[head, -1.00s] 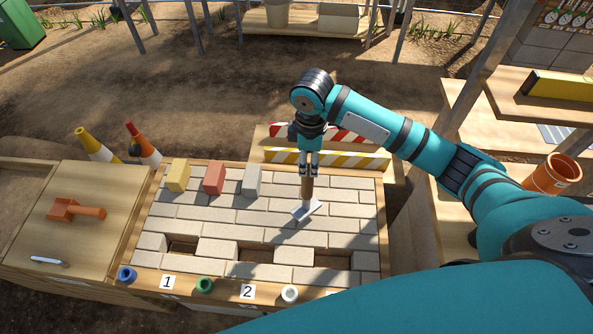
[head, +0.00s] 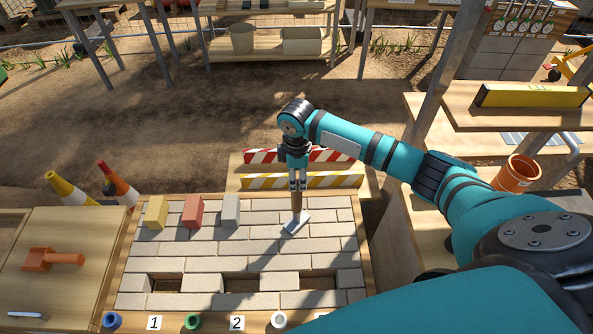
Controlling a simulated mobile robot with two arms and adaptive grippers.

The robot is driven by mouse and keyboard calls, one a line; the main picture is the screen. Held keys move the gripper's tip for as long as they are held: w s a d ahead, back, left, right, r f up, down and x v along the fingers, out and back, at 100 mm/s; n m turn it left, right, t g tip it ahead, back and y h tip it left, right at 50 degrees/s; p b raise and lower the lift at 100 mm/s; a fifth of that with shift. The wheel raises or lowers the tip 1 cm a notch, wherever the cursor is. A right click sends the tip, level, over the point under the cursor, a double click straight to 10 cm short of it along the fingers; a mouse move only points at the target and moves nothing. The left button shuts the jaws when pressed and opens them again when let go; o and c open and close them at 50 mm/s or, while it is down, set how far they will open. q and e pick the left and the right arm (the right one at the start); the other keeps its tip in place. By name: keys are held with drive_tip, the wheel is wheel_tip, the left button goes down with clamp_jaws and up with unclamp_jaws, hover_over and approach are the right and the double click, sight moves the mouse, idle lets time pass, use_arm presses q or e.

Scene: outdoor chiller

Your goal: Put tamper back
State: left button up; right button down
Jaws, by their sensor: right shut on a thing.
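The tamper, with a brown wooden handle and a flat grey metal plate (head: 297,222), is in the head view above the right part of the brick-paved table. My right gripper (head: 297,186) is shut on the top of its handle, which points upward. The plate is at or just above the pale bricks; I cannot tell if it touches. My left gripper is not in view.
The paved table (head: 190,248) has gaps in its front row. Yellow (head: 156,212), red (head: 193,212) and grey (head: 231,210) blocks stand at its back left. Striped barriers (head: 300,181) lie behind. An orange trowel (head: 52,259) lies on the left table. An orange pot (head: 516,173) stands at right.

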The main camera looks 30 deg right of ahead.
drive_tip(key=shift+w+f, duration=0.1)
idle(0.3)
drive_tip(key=c, duration=1.4)
unclamp_jaws()
drive_tip(key=shift+f, duration=0.25)
drive_tip(key=o, duration=0.5)
drive_tip(key=shift+a, duration=0.1)
drive_tip(key=shift+c, duration=0.2)
drive_tip(key=shift+s+r, duration=0.1)
drive_tip(key=shift+s, duration=0.1)
wheel_tip(320, 180, up, 12)
drive_tip(key=b, duration=0.2)
